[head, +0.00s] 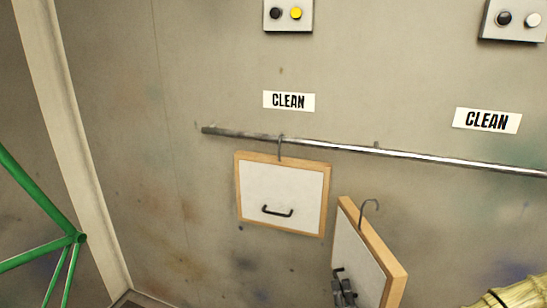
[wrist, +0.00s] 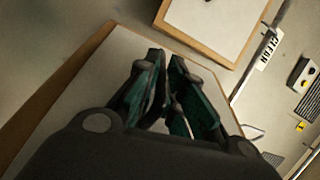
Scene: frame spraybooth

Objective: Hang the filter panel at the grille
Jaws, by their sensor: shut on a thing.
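My gripper (head: 344,288) is shut on the front of a wood-framed white filter panel (head: 362,252), at its handle, which the fingers mostly hide in the head view. This panel is tilted and turned nearly edge-on, with a wire hook (head: 369,207) standing free at its top, below and in front of the rail (head: 400,153). In the wrist view my gripper (wrist: 168,60) lies over the held panel (wrist: 65,85). A slotted grille (wrist: 308,100) shows at the right edge of the wrist view.
A second panel (head: 282,190) with a black handle hangs by its hook on the rail, left of the held one. CLEAN labels (head: 289,101) and button boxes (head: 289,13) are on the wall above. A green tube frame (head: 45,215) stands at left.

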